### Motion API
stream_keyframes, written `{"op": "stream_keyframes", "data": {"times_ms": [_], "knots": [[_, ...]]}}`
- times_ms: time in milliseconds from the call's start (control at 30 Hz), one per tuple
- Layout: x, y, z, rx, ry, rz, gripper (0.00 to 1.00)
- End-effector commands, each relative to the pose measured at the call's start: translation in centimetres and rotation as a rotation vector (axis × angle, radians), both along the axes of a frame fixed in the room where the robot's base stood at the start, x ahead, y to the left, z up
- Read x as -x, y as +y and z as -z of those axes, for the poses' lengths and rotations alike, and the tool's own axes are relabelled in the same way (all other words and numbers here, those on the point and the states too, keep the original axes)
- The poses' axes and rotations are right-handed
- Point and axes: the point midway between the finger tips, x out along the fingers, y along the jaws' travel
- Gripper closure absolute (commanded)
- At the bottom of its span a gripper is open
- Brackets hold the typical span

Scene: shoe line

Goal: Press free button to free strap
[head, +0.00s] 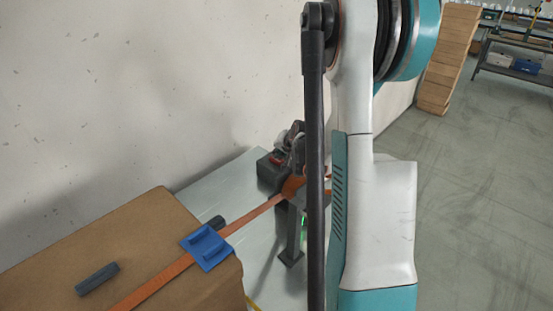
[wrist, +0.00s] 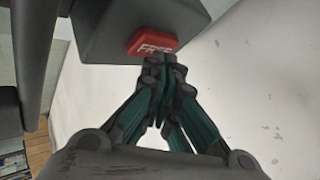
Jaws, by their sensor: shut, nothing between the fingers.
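In the wrist view a red button (wrist: 153,45) marked FREE sits on a dark grey box (wrist: 125,22). My gripper (wrist: 161,60) is shut and empty, with its fingertips at the lower edge of the button. I cannot tell if they touch it. In the head view an orange strap (head: 255,215) runs from a cardboard box through a blue clip (head: 207,248) to a dark machine (head: 272,172) on a pale table. My arm hides part of that machine and my gripper there.
The cardboard box (head: 130,225) stands at the lower left with a dark grey piece (head: 97,279) on top. A wall is close behind the pale table (head: 235,180). Stacked cardboard (head: 449,60) and a workbench (head: 515,60) stand far right, with open floor before them.

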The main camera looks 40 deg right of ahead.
Motion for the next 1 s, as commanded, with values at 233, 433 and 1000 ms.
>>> {"op": "stream_keyframes", "data": {"times_ms": [233,433,1000], "knots": [[0.0,0.0,0.3,0.000,0.000,0.000,1.00],[0.0,0.0,0.4,-0.001,0.000,-0.001,1.00],[0.0,0.0,-1.5,-0.001,0.000,-0.001,1.00]]}}
